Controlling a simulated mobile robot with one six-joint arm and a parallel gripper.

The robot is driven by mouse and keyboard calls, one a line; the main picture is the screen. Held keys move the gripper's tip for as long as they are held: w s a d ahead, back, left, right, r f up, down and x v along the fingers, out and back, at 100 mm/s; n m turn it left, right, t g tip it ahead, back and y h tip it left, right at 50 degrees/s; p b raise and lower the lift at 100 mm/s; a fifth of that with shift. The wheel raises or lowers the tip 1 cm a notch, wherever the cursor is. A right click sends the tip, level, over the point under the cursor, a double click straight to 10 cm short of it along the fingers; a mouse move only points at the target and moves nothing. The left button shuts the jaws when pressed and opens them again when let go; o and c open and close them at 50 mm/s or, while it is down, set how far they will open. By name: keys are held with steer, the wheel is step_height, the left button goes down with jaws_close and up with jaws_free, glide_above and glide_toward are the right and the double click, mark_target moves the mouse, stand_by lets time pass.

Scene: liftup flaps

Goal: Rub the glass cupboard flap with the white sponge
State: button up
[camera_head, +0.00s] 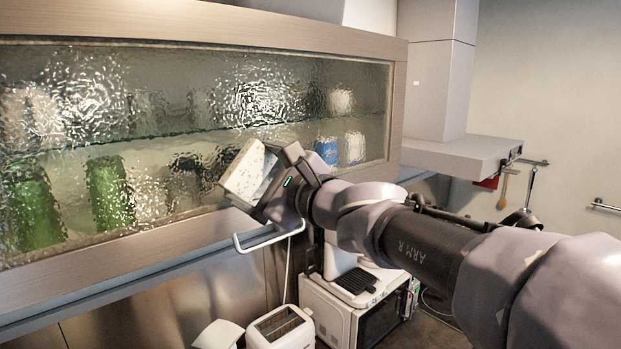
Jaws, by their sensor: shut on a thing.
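The glass cupboard flap (150,120) is a wide textured pane in a wood-coloured frame, filling the upper left of the head view. It is closed, and blurred green, blue and white items show behind it. My gripper (268,178) is shut on the white sponge (243,170), a pale speckled block. The sponge is in front of the lower right part of the pane, with its broad face turned to the left. I cannot tell whether it touches the glass. The gripper hides part of the sponge's right side. A white bar handle (270,240) shows below the gripper.
A white toaster (280,328) and a white microwave-like appliance (345,315) stand below the cupboard. A range hood (460,153) juts out on the right, with utensils (505,185) hanging beside it. The space in front of the pane's left part is clear.

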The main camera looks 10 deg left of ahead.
mark_target(270, 168)
steer(key=shift+s+a+f+b, duration=0.1)
steer(key=shift+s+a+b, duration=0.3)
steer(key=shift+s+a, duration=0.5)
steer(key=shift+s, duration=0.1)
steer(key=shift+r, duration=0.2)
steer(key=shift+w+r, duration=0.15)
steer(key=shift+w+d+p, duration=0.75)
steer(key=shift+w+d, duration=4.15)
steer(key=shift+w, duration=0.7)
steer(key=shift+s+a+b, duration=1.05)
steer(key=shift+s+a, duration=0.4)
steer(key=shift+s, duration=0.25)
steer(key=shift+s+a+b, duration=1.05)
steer(key=shift+s+a, duration=0.4)
steer(key=shift+s, duration=0.25)
steer(key=shift+s+a+b, duration=0.45)
steer(key=shift+s+a, duration=0.55)
steer(key=shift+s, duration=0.15)
steer(key=shift+s+a+b, duration=0.4)
steer(key=shift+s+a, duration=0.55)
steer(key=shift+s, duration=0.2)
